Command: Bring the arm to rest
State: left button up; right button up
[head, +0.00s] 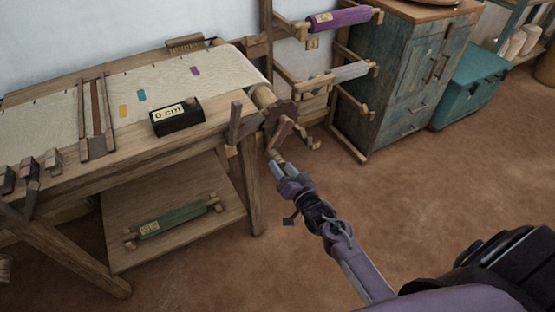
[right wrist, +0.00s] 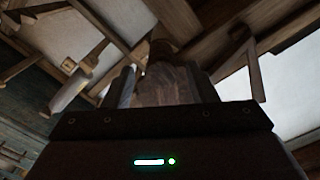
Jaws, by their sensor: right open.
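My right gripper (head: 277,168) is in the middle of the head view, at the end of my purple and grey arm. It is open and I see nothing held in it. It is just below and in front of the wooden crank wheel (head: 281,120) at the right end of the loom's roller; I cannot tell whether they touch. In the right wrist view the two fingers (right wrist: 160,88) stand apart, with a blurred pale wooden part beyond them. My left gripper does not show.
The loom table (head: 180,145) bears cream cloth (head: 150,85) and a black box (head: 177,117) reading "0 cm". A green roll (head: 178,217) lies on its lower shelf. A rack holds a purple roll (head: 340,19). A blue-green cabinet (head: 405,75) stands behind.

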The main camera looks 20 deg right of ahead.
jog(key=shift+s, duration=1.25)
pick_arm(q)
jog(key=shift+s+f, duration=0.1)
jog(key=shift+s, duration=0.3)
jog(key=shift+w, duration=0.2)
pick_arm(e)
jog(key=s+a+f+n+g+p, duration=0.2)
jog(key=s+f+g, duration=0.2)
jog(key=s+f, duration=0.55)
jog(key=s+a+f+n+g+p, duration=0.2)
jog(key=s+f+g, duration=0.3)
jog(key=f, duration=0.8)
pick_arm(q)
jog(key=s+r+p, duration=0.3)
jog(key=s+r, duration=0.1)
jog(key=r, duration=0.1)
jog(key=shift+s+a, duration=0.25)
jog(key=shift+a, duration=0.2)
pick_arm(e)
jog(key=s+f+n+g, duration=0.2)
jog(key=s+f+g, duration=0.2)
jog(key=s, duration=1.1)
jog(key=s+d+f+n+g+h, duration=0.1)
jog(key=s+f+g, duration=0.3)
jog(key=s, duration=1.1)
notch_tip(320, 180, down, 3)
jog(key=shift+d+r+n, duration=0.1)
jog(key=shift+d+n, duration=0.05)
jog(key=shift+n, duration=0.75)
